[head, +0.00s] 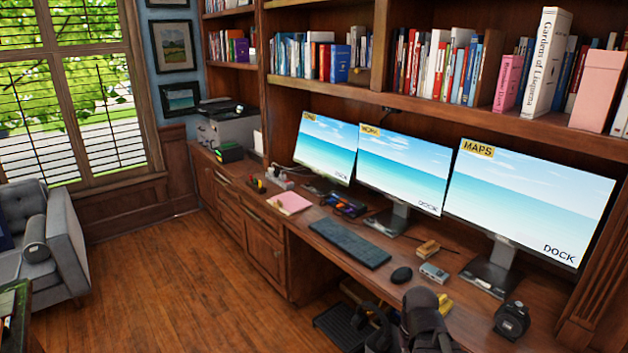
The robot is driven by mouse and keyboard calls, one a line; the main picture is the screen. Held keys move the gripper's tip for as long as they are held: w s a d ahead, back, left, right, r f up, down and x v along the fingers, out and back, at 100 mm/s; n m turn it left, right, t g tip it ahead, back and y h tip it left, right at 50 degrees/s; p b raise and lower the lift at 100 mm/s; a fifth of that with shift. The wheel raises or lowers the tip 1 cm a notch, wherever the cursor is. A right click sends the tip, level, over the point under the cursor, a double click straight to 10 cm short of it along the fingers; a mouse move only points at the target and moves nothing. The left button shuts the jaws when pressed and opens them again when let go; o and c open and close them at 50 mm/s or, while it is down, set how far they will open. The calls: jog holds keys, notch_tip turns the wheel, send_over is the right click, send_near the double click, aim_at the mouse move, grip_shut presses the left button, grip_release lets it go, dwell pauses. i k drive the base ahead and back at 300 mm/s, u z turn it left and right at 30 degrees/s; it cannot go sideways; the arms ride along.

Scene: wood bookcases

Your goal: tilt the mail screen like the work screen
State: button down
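Three screens stand in a row on the wooden desk. The left one (325,150) has a small yellow label that looks like MAIL, too small to read surely. The middle one, the work screen (400,175), has a yellow label that seems to read WORK. The left screen seems to lean back somewhat more than the work screen; the exact angles are hard to judge. Dark parts at the bottom look like the end of my arm and my gripper (380,328), in front of the desk, well apart from both screens. Its fingers cannot be made out clearly.
The MAPS screen (530,205) stands at right. A keyboard (350,242), mouse (401,275), pink paper (289,202) and small items lie before the screens. Book-filled shelves (500,115) hang above. A grey armchair (45,250) stands at left. The wood floor (185,275) between is clear.

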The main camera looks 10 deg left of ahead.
aim_at(328, 147)
jog(key=u, duration=0.85)
jog(key=i, duration=0.95)
jog(key=u, duration=0.6)
jog(key=i, duration=1.45)
jog(key=z, duration=0.75)
jog(key=i, duration=0.6)
jog(key=z, duration=0.45)
